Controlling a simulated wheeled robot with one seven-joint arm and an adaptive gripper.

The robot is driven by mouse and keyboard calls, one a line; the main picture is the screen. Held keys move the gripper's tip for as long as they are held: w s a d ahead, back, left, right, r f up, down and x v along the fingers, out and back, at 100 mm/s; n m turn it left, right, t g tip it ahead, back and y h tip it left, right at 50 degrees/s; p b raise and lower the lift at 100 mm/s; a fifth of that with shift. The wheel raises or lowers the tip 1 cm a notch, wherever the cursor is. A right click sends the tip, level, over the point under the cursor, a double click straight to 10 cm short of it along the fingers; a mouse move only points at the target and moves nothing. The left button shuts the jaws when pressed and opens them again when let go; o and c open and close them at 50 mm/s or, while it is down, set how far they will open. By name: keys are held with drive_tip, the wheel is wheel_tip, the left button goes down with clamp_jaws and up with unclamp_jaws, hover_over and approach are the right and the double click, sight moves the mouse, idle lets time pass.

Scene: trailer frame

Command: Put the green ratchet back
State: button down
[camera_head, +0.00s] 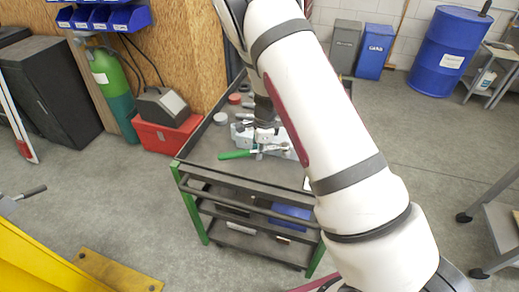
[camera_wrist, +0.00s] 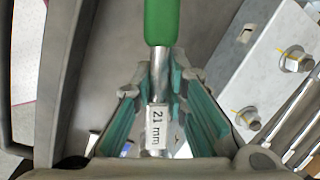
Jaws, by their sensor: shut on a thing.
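The green ratchet (camera_head: 236,155) shows its green handle over the grey top of the cart (camera_head: 207,145), pointing left. In the wrist view the ratchet (camera_wrist: 161,22) has its green handle at the top and a metal shaft with a "21 mm" label running down between the fingers. My gripper (camera_head: 262,145) is shut on that shaft, with the teal finger pads (camera_wrist: 152,88) on both sides of it. The ratchet's head end is hidden by my gripper. I cannot tell whether the ratchet touches the cart top.
A metal bracket with bolts (camera_wrist: 257,75) lies to the right in the wrist view, with shiny metal bars (camera_wrist: 302,130) beside it. A red round item (camera_head: 234,99) sits farther back on the cart. A red box (camera_head: 168,133) stands left of the cart.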

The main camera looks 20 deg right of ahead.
sight(258, 168)
drive_tip(key=shift+f+b, duration=0.7)
drive_tip(key=shift+f, duration=1.85)
drive_tip(key=shift+f, duration=0.55)
drive_tip(key=c, duration=1.5)
unclamp_jaws()
drive_tip(key=s+a+r+n+y, duration=0.1)
drive_tip(key=s+r+n, duration=0.15)
drive_tip(key=r, duration=0.85)
drive_tip(key=s+a+r+n, duration=0.15)
drive_tip(key=s+r, duration=0.25)
drive_tip(key=r, duration=0.8)
drive_tip(key=s+r+n+t, duration=0.2)
drive_tip(key=s+r+n, duration=0.8)
drive_tip(key=s+r, duration=0.45)
drive_tip(key=s+n, duration=0.2)
drive_tip(key=s, duration=0.1)
drive_tip(key=s+d+n+t+h, duration=0.1)
drive_tip(key=s+n, duration=0.1)
drive_tip(key=s, duration=0.2)
drive_tip(key=s+r+n+h, duration=0.1)
drive_tip(key=s+n, duration=0.1)
drive_tip(key=s, duration=0.2)
drive_tip(key=shift+s+d, duration=0.15)
drive_tip(key=shift+d, duration=0.15)
